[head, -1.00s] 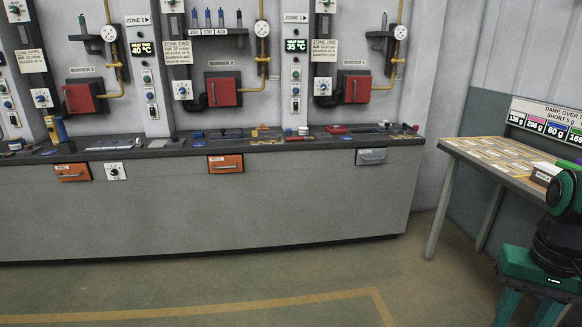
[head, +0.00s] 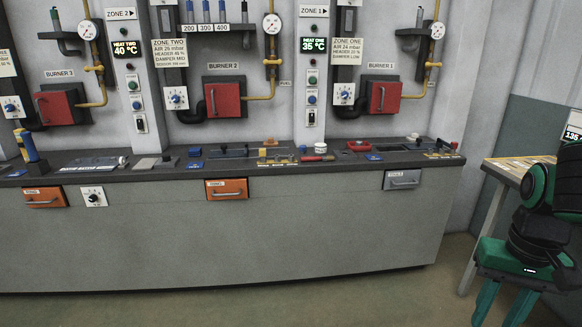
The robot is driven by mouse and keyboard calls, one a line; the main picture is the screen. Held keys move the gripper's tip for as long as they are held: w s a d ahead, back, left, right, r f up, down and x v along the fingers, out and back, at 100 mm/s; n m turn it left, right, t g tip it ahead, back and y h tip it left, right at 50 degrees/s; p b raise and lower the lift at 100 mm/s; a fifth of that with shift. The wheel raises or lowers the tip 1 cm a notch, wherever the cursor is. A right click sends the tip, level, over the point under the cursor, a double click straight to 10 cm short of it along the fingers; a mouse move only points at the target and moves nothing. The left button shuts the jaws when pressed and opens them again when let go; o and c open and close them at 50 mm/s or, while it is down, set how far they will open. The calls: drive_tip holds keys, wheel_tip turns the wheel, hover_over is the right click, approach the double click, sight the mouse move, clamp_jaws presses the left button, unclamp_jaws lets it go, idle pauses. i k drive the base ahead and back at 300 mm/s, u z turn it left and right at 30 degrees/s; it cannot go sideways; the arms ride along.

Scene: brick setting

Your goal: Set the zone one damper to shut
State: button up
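The zone one section is at the right of the wall, past the ZONE 1 sign (head: 312,12). Its card (head: 347,52) reads ZONE ONE, with a damper line that seems to say LOW. A red burner box (head: 383,97) labelled BURNER 1 hangs there, with a blue knob on a white dial plate (head: 343,93) to its left. On the counter below lies a dark slotted panel (head: 398,147), possibly the damper control; its label and setting are too small to read.
The grey counter (head: 210,235) runs along the wall with small items on top, including a red piece (head: 358,145) and a white round container (head: 320,149). A wooden table (head: 507,172) stands at the right, partly behind my arm. The floor in front is clear.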

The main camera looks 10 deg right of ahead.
sight(417, 147)
drive_tip(key=z, duration=0.1)
drive_tip(key=i, duration=1.1)
drive_tip(key=z, duration=0.35)
drive_tip(key=i, duration=1.15)
drive_tip(key=z, duration=0.5)
drive_tip(key=i, duration=0.75)
drive_tip(key=z, duration=0.3)
